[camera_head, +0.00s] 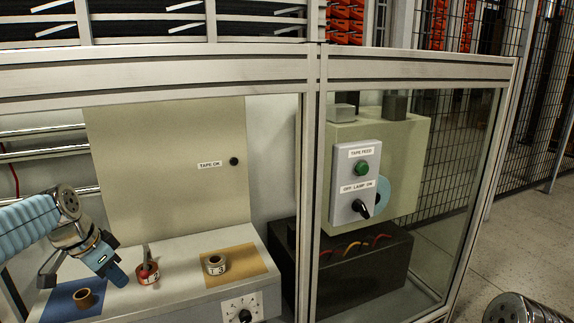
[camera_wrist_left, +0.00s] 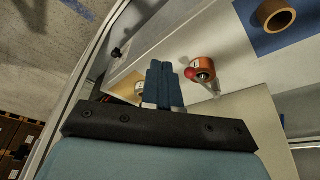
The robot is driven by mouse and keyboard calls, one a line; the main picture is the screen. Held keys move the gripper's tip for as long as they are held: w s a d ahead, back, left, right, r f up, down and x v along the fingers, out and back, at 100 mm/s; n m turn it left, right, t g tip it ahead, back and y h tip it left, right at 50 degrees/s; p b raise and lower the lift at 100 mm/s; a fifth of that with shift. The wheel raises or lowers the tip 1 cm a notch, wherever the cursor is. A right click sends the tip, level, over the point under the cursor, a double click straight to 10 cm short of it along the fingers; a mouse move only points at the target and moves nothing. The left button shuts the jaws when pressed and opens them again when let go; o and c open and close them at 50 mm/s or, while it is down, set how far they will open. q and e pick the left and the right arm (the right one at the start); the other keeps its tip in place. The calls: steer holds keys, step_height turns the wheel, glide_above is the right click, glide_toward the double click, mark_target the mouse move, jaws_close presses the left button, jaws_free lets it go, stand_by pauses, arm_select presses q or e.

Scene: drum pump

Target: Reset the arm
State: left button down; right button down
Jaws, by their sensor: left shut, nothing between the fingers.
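My left gripper (camera_head: 118,275) hangs over the front left of the white bench, its blue fingers pointing down and right. In the left wrist view the fingers (camera_wrist_left: 164,85) are pressed together with nothing between them. A brown roll (camera_head: 85,298) sits on a blue patch (camera_head: 60,302) below the gripper. A white-labelled roll (camera_head: 215,264) sits on a tan patch (camera_head: 243,259). My right gripper is not visible.
A frame post (camera_head: 312,180) divides the enclosure. Behind the bench stands a beige panel (camera_head: 170,190) marked TAPE OK. A dial (camera_head: 241,312) is on the bench front.

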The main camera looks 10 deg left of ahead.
arm_select(q)
steer(key=w+d+f+n, duration=0.1)
steer(key=d+f, duration=0.4)
steer(key=f, duration=0.4)
steer(key=w+d+f+n+g, duration=0.1)
steer(key=d+f, duration=0.4)
steer(key=f, duration=0.4)
steer(key=w+d+f+n, duration=0.1)
steer(key=d+f, duration=0.4)
steer(key=f, duration=0.4)
steer(key=s+d+f+n+g+h, duration=0.1)
steer(key=s+d+f+n+h, duration=0.1)
steer(key=s+d+f, duration=1.3)
steer(key=s+d+n, duration=0.1)
steer(key=s, duration=0.1)
steer(key=shift+s+n+g, duration=0.3)
steer(key=shift+s+n, duration=0.1)
steer(key=shift+a, duration=0.1)
